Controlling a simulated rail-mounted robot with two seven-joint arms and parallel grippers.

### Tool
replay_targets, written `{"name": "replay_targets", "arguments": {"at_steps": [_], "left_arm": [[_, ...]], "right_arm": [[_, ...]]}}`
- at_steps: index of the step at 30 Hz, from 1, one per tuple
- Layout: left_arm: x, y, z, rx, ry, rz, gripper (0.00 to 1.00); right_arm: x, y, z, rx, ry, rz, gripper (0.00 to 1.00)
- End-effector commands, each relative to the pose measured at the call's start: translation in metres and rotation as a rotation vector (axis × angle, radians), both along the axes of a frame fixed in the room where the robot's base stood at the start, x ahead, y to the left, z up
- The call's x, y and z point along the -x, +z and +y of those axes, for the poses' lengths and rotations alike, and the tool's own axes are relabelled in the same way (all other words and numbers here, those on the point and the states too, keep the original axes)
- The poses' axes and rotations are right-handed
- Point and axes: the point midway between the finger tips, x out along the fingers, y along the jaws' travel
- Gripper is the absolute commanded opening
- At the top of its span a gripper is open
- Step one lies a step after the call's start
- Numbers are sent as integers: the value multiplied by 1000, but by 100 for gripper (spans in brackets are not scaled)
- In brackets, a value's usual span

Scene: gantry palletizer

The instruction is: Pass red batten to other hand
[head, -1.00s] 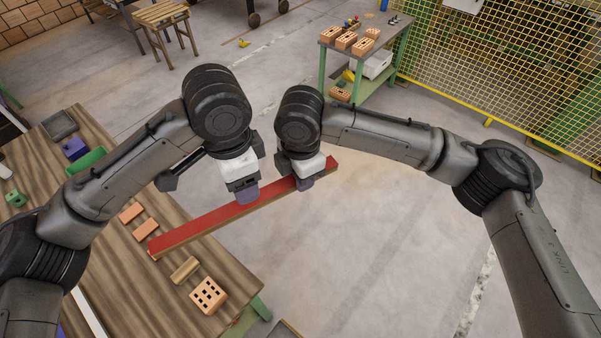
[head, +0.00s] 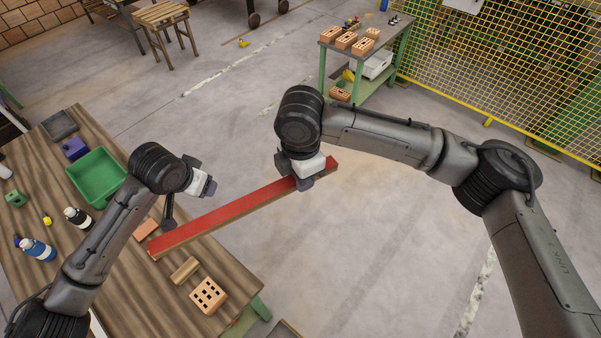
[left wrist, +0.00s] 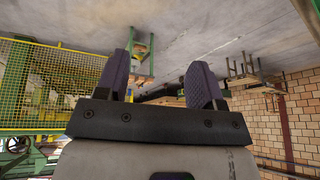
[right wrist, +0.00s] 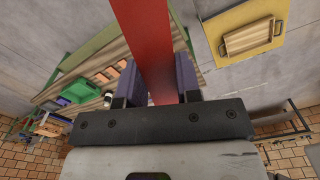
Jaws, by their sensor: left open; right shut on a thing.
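The red batten (head: 225,214) is a long bar held in the air, its near left end over the wooden table's edge. My right gripper (head: 306,184) is shut on the batten near its far right end. In the right wrist view the batten (right wrist: 150,45) runs between the two fingers (right wrist: 156,85). My left gripper (head: 209,187) is open and empty, left of the batten and apart from it. In the left wrist view its fingers (left wrist: 162,80) stand wide apart with nothing between them.
The wooden table (head: 235,270) carries a green bin (head: 97,177), bottles (head: 38,250), a holed brick (head: 208,295) and a small wood block (head: 184,270). A green bench (head: 385,50) with bricks stands at the back. Floor right of the batten is clear.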

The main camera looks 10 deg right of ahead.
Motion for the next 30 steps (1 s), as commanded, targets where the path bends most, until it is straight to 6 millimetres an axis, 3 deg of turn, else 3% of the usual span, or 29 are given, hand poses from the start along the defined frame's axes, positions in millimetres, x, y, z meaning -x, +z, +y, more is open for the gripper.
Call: {"name": "replay_targets", "arguments": {"at_steps": [1,6,9,12,20,24,30], "left_arm": [[-1,-24,20,-1,64,-21,62],[9,-92,75,-27,225,-124,62],[36,-127,82,-32,252,-153,62],[74,-153,68,-16,238,-142,62],[194,-187,33,54,220,-54,62],[255,-192,34,68,253,-7,62],[325,-189,48,52,320,53,62]], "right_arm": [[0,0,0,0,0,-1,5],[0,0,0,0,0,-1,5],[0,0,0,0,0,0,5],[0,0,0,0,0,-1,5],[0,0,0,0,0,-1,5],[0,0,0,0,0,-1,5],[0,0,0,0,0,-1,5]]}}
